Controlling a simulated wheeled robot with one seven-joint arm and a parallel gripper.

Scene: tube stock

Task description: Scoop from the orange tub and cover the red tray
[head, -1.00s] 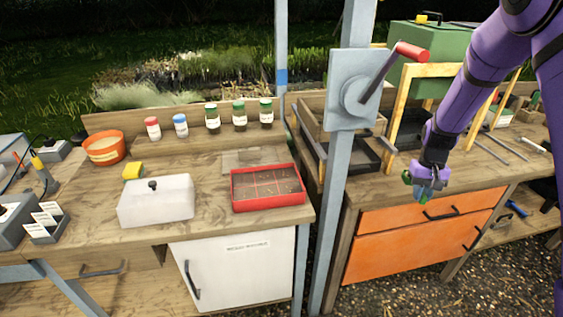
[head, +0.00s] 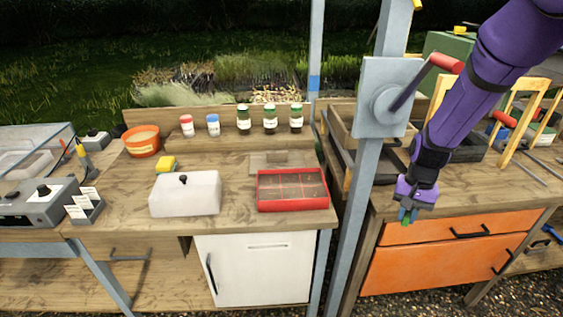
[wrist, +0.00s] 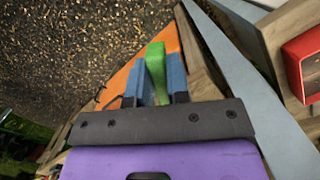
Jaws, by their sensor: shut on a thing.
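The orange tub (head: 142,140) stands at the back left of the bench, with pale brown material inside. The red tray (head: 292,205) lies near the bench's front right edge, divided into compartments with brownish contents; its red side also shows in the wrist view (wrist: 300,62). My gripper (head: 407,212) hangs right of the grey post, in front of the orange drawers, apart from tub and tray. It is shut on a green thing (wrist: 156,70), which shows between the blue fingers. The green thing's full shape is hidden, so I cannot tell whether it is a scoop.
A grey post (head: 348,235) with a crank box (head: 385,98) stands between the red tray and my gripper.

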